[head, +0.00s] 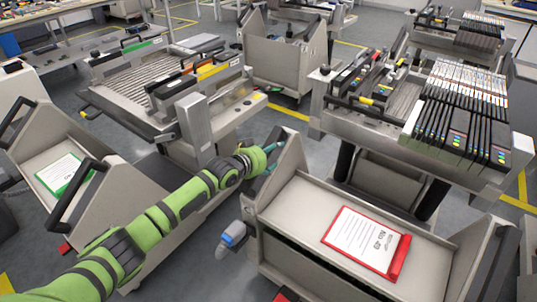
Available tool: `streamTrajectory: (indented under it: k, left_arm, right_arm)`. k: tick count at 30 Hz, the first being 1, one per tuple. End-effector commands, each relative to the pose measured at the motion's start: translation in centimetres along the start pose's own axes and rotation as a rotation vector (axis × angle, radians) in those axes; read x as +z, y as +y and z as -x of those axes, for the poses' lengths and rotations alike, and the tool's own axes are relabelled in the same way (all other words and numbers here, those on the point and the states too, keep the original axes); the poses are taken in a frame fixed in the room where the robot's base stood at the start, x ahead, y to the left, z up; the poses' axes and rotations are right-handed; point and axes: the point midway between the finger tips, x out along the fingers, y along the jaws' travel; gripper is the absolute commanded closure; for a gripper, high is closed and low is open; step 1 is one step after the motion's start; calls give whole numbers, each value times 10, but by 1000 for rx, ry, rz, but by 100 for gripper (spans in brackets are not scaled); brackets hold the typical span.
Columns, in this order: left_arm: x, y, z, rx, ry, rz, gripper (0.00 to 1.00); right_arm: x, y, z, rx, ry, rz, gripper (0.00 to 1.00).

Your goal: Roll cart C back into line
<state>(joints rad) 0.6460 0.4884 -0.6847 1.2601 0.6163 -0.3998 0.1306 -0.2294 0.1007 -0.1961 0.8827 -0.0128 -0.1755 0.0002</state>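Several low grey carts stand on the floor; I cannot read their labels well enough to say which is C. The nearest cart (300,205) has a sloped top with a red clipboard (367,240). My green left arm reaches across to this cart's upright left end panel. My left gripper (268,160), with teal fingers, is at that panel and seems to touch it. Its fingers are partly hidden, so I cannot tell whether it is open or shut.
A left cart (118,205) with a green clipboard (64,178) stands beside my arm. Feeder trolleys (195,125) and (375,125) stand behind the near cart. Another grey cart (280,62) is at the back. Some grey floor (205,265) shows left of the near cart.

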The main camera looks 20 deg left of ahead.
Motion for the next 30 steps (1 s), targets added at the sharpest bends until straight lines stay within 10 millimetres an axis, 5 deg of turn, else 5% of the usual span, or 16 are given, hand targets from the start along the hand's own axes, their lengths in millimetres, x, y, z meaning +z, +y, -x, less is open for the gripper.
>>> streamTrajectory:
  k: [8,21,30]
  left_arm:
    - [0,0,18,1,1,-2,30]
    - [1,0,95,0,0,-2,30]
    - [0,0,120,0,0,0,30]
  right_arm:
    - [0,0,0,-1,0,1,100]
    - [1,0,0,0,-1,0,100]
    - [1,0,0,0,-2,0,100]
